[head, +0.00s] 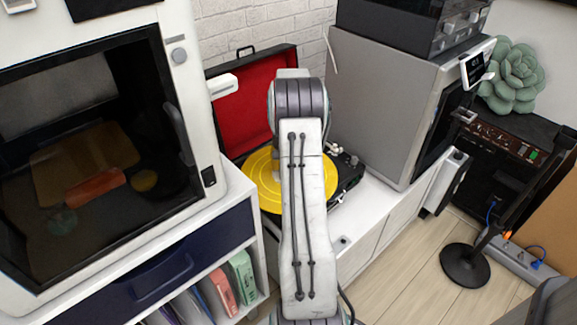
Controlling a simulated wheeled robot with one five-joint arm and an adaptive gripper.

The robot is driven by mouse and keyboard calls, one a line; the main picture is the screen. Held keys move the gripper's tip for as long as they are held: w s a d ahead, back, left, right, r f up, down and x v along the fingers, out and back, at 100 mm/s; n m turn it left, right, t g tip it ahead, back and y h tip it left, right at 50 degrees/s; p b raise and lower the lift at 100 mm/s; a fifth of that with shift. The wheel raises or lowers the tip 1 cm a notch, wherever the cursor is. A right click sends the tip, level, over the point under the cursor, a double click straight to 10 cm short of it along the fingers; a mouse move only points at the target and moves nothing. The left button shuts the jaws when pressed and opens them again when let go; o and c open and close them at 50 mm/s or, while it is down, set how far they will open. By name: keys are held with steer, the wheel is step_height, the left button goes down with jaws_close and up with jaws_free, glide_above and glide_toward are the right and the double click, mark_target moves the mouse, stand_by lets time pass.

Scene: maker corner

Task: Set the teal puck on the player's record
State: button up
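The player's record is a yellow disc (262,178) on the turntable of an open record player with a red-lined lid (238,115). My arm reaches over the player and covers the middle of the record. My gripper is hidden behind my own arm, so its fingers and anything in them do not show. No teal puck shows clearly.
The white machine (200,140) stands close at left on a cabinet with a navy drawer (165,270). A large grey box-shaped machine (370,110) stands right of the player. A black stand (468,262) is on the floor at right. Some white cabinet top is clear before the player.

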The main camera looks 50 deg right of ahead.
steer(key=shift+f+b, duration=0.35)
steer(key=shift+f, duration=0.2)
steer(key=o, duration=0.9)
steer(key=shift+r+p, duration=4.6)
steer(key=shift+r, duration=0.9)
